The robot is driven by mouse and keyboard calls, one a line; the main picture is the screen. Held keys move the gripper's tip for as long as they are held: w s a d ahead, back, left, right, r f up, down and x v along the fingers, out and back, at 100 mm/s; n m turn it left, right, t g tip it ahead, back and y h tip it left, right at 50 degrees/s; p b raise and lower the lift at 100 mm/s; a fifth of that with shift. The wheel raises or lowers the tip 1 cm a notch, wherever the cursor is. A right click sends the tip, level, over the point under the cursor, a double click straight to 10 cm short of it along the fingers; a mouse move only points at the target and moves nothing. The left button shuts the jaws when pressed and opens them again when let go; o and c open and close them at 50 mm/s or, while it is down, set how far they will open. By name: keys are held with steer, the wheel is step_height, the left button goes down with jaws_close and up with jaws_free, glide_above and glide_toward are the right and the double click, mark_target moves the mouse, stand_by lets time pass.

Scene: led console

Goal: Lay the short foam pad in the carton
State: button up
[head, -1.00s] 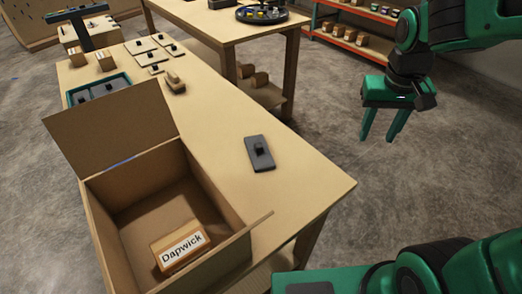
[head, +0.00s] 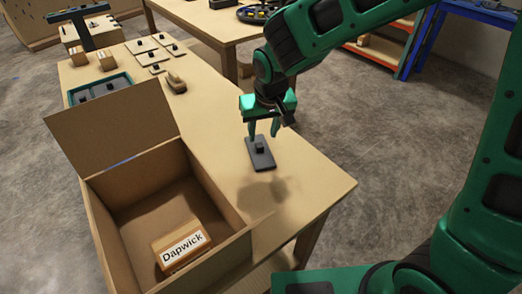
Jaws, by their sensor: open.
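A dark grey pad with a black knob on top (head: 263,164) lies flat by itself on the light wooden table; it looks like the foam pad. My gripper (head: 263,134) is open and empty, pointing down just above the pad, its fingers over the knob's far side. I cannot tell the exact gap between fingertips and knob. The open cardboard carton (head: 115,218) stands at the near left, its back flap raised. A brown box labelled Dapwick (head: 181,250) lies inside on the carton floor, with bare floor behind it.
A teal tray (head: 128,76) with dark grey knobbed pieces sits behind the carton. Table around the pad is clear.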

mark_target(260, 144)
steer(key=shift+a+x, duration=0.2)
steer(key=shift+x, duration=2.45)
steer(key=shift+s, duration=0.1)
steer(key=shift+c, duration=0.2)
jaws_close()
